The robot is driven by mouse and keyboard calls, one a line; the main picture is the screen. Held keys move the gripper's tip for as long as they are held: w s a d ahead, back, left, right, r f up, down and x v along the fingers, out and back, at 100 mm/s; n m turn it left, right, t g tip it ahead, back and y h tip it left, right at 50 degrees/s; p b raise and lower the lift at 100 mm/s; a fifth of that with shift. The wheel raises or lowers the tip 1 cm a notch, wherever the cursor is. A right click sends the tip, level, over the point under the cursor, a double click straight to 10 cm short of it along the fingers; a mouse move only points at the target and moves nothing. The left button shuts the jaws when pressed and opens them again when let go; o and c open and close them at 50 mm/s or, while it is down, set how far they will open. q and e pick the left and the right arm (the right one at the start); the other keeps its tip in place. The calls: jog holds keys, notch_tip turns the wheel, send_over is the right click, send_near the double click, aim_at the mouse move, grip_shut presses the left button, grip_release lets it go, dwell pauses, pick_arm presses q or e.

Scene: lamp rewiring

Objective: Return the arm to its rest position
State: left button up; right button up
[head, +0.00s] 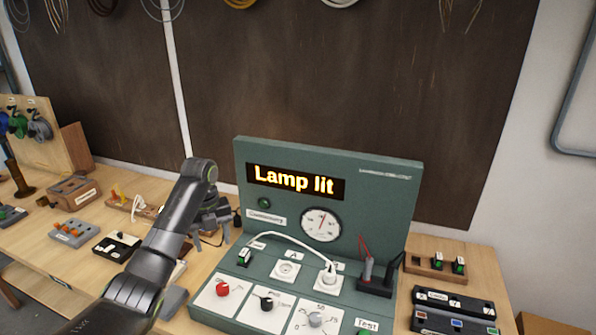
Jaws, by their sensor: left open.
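My left arm reaches in from the bottom and bends over at its top. My left gripper (212,238) hangs from it, open and pointing down, just left of the green test panel (390,185). I see nothing held between its fingers. The panel's display (296,183) reads "Lamp lit" in orange letters. A white plug (328,274) with a white cable sits in a socket on the panel's sloped front. My right gripper is not in view.
The panel carries a dial gauge (321,224), a red knob (222,289) and a black knob (266,303). Small blocks and trays, such as a grey one (73,234), stand on the wooden bench left of my arm. A black case (455,312) lies at the right.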

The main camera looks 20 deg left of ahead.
pick_arm(q)
jog(key=s+d+f+n+t, duration=0.1)
jog(key=s+d+f+n, duration=0.3)
jog(key=s+f+n, duration=0.95)
jog(key=s+d+n+t+y, duration=0.1)
jog(key=s+d+n, duration=0.1)
jog(key=s+n, duration=0.85)
jog(key=s+d+n+t+y, duration=0.15)
jog(key=s+n, duration=0.35)
jog(key=s, duration=1)
notch_tip(320, 180, down, 31)
jog(key=a+g+h+b, duration=0.1)
jog(key=a+b, duration=0.1)
jog(key=b, duration=0.5)
jog(key=s+d+f+b, duration=0.1)
jog(key=s+f+b, duration=0.2)
jog(key=s+f, duration=0.4)
jog(key=s+d+f+g+b, duration=0.1)
jog(key=s+f+b, duration=0.2)
jog(key=s+f, duration=0.4)
notch_tip(320, 180, down, 9)
jog(key=shift+s+r, duration=0.15)
jog(key=shift+s, duration=0.2)
